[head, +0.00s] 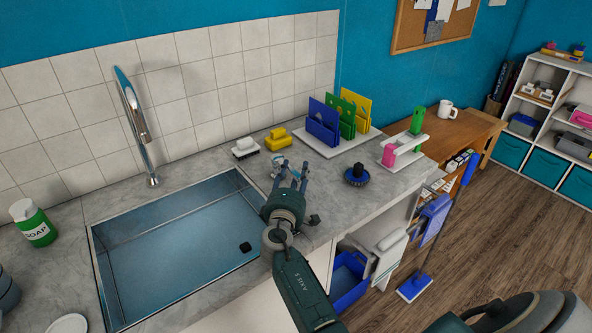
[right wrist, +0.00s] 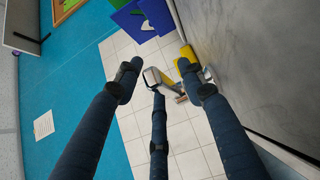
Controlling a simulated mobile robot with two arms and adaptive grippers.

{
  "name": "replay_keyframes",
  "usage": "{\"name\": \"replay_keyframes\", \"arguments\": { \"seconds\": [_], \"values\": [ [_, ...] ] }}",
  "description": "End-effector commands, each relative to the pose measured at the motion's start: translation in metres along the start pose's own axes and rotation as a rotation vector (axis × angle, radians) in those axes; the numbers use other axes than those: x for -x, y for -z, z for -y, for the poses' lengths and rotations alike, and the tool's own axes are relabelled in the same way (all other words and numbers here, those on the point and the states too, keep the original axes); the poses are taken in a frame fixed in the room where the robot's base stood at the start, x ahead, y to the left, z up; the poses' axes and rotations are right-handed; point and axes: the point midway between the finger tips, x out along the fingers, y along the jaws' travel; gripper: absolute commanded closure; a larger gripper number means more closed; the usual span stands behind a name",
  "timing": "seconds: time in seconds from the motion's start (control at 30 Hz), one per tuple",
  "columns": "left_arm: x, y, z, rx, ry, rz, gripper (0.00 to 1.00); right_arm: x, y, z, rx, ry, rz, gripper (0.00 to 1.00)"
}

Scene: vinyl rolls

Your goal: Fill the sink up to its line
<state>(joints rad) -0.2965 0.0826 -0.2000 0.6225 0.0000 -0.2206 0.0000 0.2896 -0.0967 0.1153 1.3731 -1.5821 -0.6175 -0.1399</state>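The steel sink (head: 97,262) is set in the grey counter at the left; its inside looks blue, but I cannot tell the water level or make out a fill line. A tall chrome faucet (head: 135,110) stands behind it, with no stream visible from its spout. A small black piece (head: 246,246) shows at the sink's right end. My right gripper (head: 290,174) is open over the counter right of the sink, beside a small pale-blue and metal fitting (head: 279,166), possibly the tap control. In the right wrist view a grey metal piece (right wrist: 154,76) shows between the spread fingers; contact is unclear.
A green soap bottle (head: 34,222) stands left of the sink. White (head: 245,148) and yellow (head: 278,139) brushes, a rack of coloured boards (head: 338,122) and a round blue brush (head: 356,174) stand on the counter. A blue bin (head: 348,281) is below at the right.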

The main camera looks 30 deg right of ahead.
Motion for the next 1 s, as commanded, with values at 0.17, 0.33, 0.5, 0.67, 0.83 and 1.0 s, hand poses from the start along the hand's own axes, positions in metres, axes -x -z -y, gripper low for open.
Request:
{"name": "replay_keyframes", "arguments": {
  "seconds": [0.17, 0.33, 0.5, 0.67, 0.83, 1.0],
  "values": [
    [0.001, -0.019, 0.002, 0.001, 0.002, 0.027, 0.51, 0.0, 0.0, 0.0, 0.0, 0.0, 0.0, 0.74],
    [0.0, -0.016, 0.001, 0.001, 0.001, 0.023, 0.51, 0.0, 0.0, 0.0, 0.0, 0.0, 0.0, 1.0],
    [0.001, -0.004, -0.002, 0.003, -0.002, 0.006, 0.51, -0.001, -0.002, -0.001, 0.002, -0.001, -0.004, 1.0],
    [0.009, 0.006, -0.004, 0.003, -0.005, -0.009, 0.51, -0.008, -0.009, -0.002, 0.005, -0.002, -0.081, 1.0],
    [0.011, 0.005, -0.005, 0.002, -0.006, -0.007, 0.51, -0.01, -0.009, -0.002, 0.003, -0.002, -0.136, 1.0],
    [0.01, 0.001, -0.005, 0.001, -0.006, -0.001, 0.51, -0.01, -0.009, -0.001, 0.002, -0.003, -0.134, 1.0]
  ]
}}
